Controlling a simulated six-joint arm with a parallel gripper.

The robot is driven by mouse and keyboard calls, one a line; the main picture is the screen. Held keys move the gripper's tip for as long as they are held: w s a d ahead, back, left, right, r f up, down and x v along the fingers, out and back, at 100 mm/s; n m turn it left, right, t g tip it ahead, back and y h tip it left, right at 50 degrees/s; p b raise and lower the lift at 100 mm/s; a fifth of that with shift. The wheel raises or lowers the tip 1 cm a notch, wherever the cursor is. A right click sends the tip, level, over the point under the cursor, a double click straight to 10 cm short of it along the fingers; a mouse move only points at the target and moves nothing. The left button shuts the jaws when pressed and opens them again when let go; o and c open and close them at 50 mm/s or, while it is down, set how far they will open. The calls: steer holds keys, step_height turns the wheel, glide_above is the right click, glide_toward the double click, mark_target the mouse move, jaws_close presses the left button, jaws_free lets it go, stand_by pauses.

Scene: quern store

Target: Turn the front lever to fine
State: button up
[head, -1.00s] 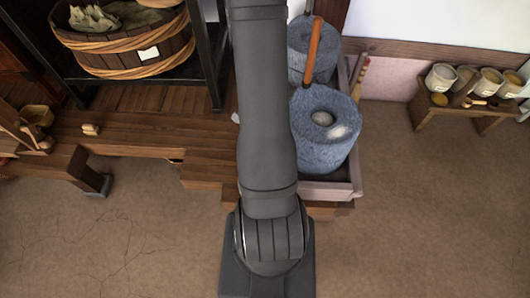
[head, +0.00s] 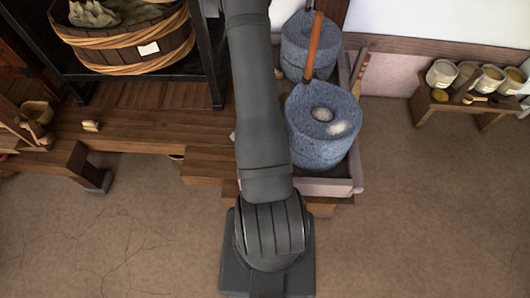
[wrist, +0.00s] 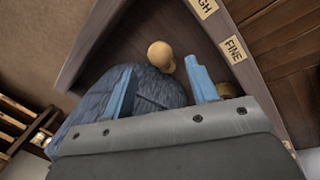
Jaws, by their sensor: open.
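The front lever shows in the wrist view as a round tan wooden knob (wrist: 161,56) beside the blue-grey stone quern (wrist: 82,108). A "FINE" label (wrist: 234,49) and a label ending in "GH" (wrist: 204,8) sit on the wooden tray edge; the knob is left of both in the picture. My gripper (wrist: 159,68) is open, its two blue fingers on either side of the knob in the picture. I cannot tell whether they touch it. In the head view the front quern (head: 322,140) stands right of my arm, which hides the lever and gripper.
A second quern (head: 308,45) stands behind the front one, with an orange-brown upright handle (head: 314,45) between them. A rack with a wooden tub (head: 130,45) is at the left. A low bench with several pots (head: 442,74) is at the right. The floor in front is clear.

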steer(key=f, duration=0.2)
steer(key=d+f, duration=0.1)
steer(key=f, duration=0.5)
steer(key=shift+s+d+f, duration=0.1)
steer(key=shift+s+d, duration=0.1)
steer(key=shift+s, duration=0.2)
steer(key=shift+c, duration=0.2)
jaws_close()
steer(key=shift+w+a, duration=0.1)
steer(key=shift+w+a+m, duration=0.25)
steer(key=shift+w+m, duration=0.1)
steer(key=shift+m, duration=0.3)
steer(key=shift+w+a+m, duration=0.2)
steer(key=shift+w+m, duration=0.1)
steer(key=shift+m, duration=0.35)
steer(key=m, duration=0.1)
steer(key=w+m, duration=0.1)
steer(key=shift+w+a+m+g+y, duration=0.25)
steer(key=shift+a+m+g+y, duration=0.05)
steer(key=shift+a+g+y, duration=0.1)
steer(key=shift+w+a+m+y, duration=0.1)
steer(key=shift+w+m+y, duration=0.1)
steer(key=shift+w+m, duration=0.8)
steer(key=shift+w+a+m+y, duration=0.15)
steer(key=shift+w+m, duration=0.35)
steer(key=shift+m, duration=0.9)
steer(key=shift+w, duration=0.1)
